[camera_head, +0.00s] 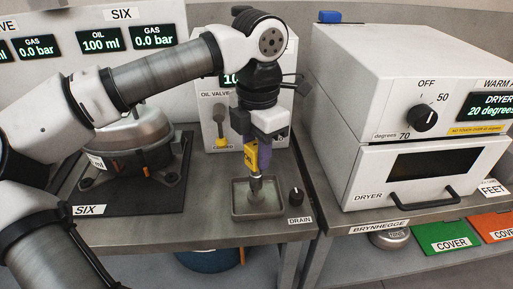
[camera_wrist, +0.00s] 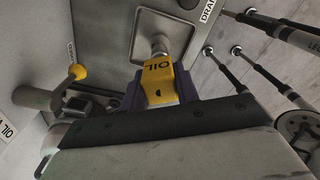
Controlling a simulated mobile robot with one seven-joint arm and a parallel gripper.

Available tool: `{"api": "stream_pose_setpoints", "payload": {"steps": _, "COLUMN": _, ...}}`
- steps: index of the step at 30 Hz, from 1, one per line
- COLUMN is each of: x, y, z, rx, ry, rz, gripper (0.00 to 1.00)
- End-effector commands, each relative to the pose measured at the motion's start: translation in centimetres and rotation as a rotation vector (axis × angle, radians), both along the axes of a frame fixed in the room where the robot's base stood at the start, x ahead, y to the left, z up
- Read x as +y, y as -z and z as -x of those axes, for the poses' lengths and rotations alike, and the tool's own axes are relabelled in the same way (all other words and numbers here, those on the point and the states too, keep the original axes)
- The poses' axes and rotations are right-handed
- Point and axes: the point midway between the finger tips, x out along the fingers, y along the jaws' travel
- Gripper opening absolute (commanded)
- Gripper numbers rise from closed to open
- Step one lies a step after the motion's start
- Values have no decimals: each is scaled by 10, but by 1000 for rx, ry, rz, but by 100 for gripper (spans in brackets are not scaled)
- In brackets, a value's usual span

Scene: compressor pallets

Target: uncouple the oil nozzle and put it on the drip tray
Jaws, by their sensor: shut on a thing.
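The yellow oil nozzle (camera_head: 250,157), marked OIL, is held upright in my gripper (camera_head: 257,160). Its metal tip points down over the grey drip tray (camera_head: 235,211). The nozzle (camera_wrist: 157,80) also shows in the wrist view between my purple gripper fingers (camera_wrist: 157,92). The tip reaches inside the outline of the drip tray (camera_wrist: 133,45); I cannot tell whether it touches the tray floor. The compressor (camera_head: 134,140) stands on the mat marked SIX at the left, apart from the nozzle.
The oil valve lever (camera_head: 220,117) is on the white panel behind my gripper. The dryer (camera_head: 425,120) stands to the right.

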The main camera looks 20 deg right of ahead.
Motion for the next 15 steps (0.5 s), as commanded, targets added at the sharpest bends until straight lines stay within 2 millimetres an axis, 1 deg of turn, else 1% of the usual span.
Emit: {"api": "stream_pose_setpoints", "payload": {"steps": 15, "x": 0, "y": 14, "z": 0, "rx": 0, "ry": 0, "rz": 0, "gripper": 0}}
